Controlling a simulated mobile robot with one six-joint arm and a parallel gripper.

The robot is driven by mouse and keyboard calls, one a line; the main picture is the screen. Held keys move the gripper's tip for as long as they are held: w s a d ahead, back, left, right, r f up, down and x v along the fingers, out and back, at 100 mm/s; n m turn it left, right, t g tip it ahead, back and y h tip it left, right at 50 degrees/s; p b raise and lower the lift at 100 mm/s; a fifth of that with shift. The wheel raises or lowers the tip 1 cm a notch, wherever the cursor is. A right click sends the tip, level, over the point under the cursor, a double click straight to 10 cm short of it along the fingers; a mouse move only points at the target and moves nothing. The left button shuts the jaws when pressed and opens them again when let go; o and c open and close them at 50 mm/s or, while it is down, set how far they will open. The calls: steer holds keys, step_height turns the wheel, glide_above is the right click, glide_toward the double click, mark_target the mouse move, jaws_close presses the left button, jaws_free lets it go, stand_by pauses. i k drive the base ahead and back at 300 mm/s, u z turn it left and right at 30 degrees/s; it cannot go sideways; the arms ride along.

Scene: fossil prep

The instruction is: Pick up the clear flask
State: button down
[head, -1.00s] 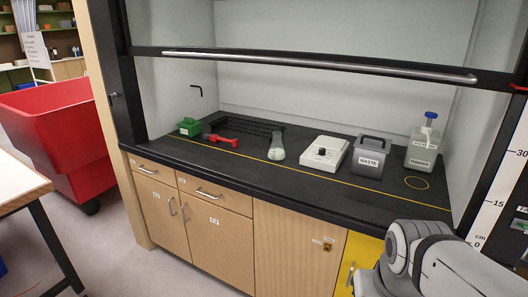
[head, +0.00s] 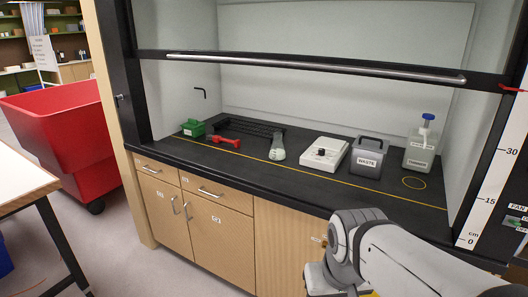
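The clear flask (head: 277,149) stands upright on the black worktop inside the fume hood, near the middle. It is conical with a narrow neck, and something pale shows in its lower part. My arm comes in at the lower right, in front of the cabinets, well apart from the flask. My gripper's fingers do not show in this view.
A white hotplate-like device (head: 324,154) and a grey waste box (head: 369,158) stand right of the flask, with a blue-capped bottle (head: 422,148) beyond. A red tool (head: 224,141), green box (head: 193,128) and black rack (head: 252,129) are left. The raised sash bar (head: 320,67) crosses above.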

mark_target(277, 153)
steer(key=u, duration=0.4)
steer(key=k, duration=1.2)
steer(key=u, duration=1)
steer(key=i, duration=2.3)
steer(key=z, duration=0.75)
steer(key=i, duration=1.25)
steer(key=z, duration=0.95)
steer(key=i, duration=0.35)
steer(key=z, duration=0.2)
steer(key=k, duration=0.7)
steer(key=z, duration=0.2)
